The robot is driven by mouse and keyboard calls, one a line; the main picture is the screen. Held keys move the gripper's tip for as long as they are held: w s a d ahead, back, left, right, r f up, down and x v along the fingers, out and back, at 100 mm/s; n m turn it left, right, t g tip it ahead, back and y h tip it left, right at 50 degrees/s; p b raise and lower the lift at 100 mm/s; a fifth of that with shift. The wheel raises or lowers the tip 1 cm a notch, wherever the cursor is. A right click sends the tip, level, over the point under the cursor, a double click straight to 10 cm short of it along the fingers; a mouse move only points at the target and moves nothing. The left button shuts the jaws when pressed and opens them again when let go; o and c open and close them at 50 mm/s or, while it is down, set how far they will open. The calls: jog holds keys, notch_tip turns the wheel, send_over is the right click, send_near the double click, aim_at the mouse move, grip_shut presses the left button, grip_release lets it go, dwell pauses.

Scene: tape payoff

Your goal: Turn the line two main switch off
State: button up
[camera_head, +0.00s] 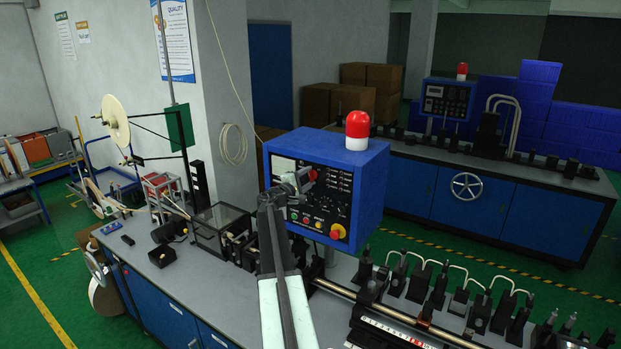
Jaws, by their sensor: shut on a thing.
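A blue control box (362,190) with a red and white lamp (357,131) on top stands over the near machine bench. My gripper (300,181) reaches up from the bottom of the view to the upper middle of this panel. It is shut on a small switch knob there; a red part (313,175) shows just beside the fingertips. The fingers hide most of the knob, so its angle cannot be told. No line number is readable.
The near bench (180,274) carries reels, small boxes and a row of black fittings with white tubes to the right of my arm. A second blue bench (480,207) with its own panel box (447,100) and red lamp stands behind. Green floor lies between.

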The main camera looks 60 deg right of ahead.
jog(key=n, duration=0.5)
jog(key=shift+a+f+n, duration=0.15)
jog(key=shift+f+n, duration=0.05)
jog(key=shift+n, duration=0.2)
dwell(0.4)
jog(key=o, duration=1.4)
jog(key=shift+n, duration=0.3)
jog(key=a, duration=0.7)
jog(key=shift+a, duration=0.4)
